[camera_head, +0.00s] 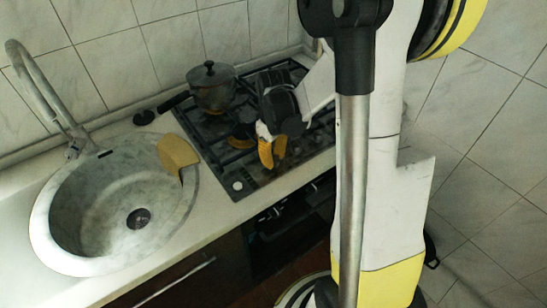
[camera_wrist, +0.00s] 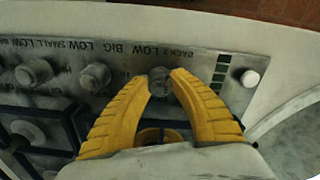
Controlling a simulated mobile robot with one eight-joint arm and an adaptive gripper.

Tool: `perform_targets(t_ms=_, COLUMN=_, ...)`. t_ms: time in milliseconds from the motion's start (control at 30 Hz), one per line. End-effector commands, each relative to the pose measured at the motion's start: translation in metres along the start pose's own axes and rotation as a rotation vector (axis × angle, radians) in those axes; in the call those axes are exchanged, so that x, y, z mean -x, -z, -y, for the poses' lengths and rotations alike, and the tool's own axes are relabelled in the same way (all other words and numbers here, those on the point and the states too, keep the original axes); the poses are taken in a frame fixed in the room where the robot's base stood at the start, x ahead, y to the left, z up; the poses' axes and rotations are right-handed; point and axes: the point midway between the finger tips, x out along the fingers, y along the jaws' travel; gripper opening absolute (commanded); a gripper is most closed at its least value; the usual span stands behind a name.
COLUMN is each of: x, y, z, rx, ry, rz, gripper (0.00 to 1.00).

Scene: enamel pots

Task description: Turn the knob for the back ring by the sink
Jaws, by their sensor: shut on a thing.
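My gripper (camera_wrist: 160,84) has its two yellow fingers closed around a round grey knob (camera_wrist: 159,78) on the hob's control panel, with a fingertip touching each side. The label above this knob reads "BACK", upside down in the wrist view. In the head view my gripper (camera_head: 272,152) reaches down over the front of the hob (camera_head: 262,178), and the knob is hidden there. A lidded pot (camera_head: 212,90) stands on the back of the hob on the sink side.
Two more grey knobs (camera_wrist: 95,77) (camera_wrist: 34,72) lie left of the held one. A pale round button (camera_wrist: 250,78) sits at the panel's right end. The sink (camera_head: 60,225) is left of the hob, with a yellowish-brown piece (camera_head: 177,150) on its rim.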

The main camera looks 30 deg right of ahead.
Motion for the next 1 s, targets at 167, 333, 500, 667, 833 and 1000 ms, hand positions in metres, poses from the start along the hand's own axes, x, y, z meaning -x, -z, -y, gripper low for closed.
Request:
perform_targets(t_ms=167, x=-0.0001, y=0.0000, z=0.0000, rx=0.159, ry=0.000, rz=0.000, gripper=0.00)
perform_targets(t_ms=333, x=-0.0001, y=0.0000, z=0.0000, rx=0.292, ry=0.000, rz=0.000, gripper=0.00)
perform_targets(t_ms=500, x=0.0000, y=-0.0001, z=0.0000, rx=0.393, ry=0.000, rz=0.000, gripper=0.00)
perform_targets(t_ms=667, x=0.0000, y=-0.0001, z=0.0000, rx=0.457, ry=0.000, rz=0.000, gripper=0.00)
perform_targets(t_ms=833, x=0.0000, y=-0.0001, z=0.0000, rx=0.493, ry=0.000, rz=0.000, gripper=0.00)
perform_targets(t_ms=1000, x=0.0000, y=-0.0001, z=0.0000, rx=0.505, ry=0.000, rz=0.000, gripper=0.00)
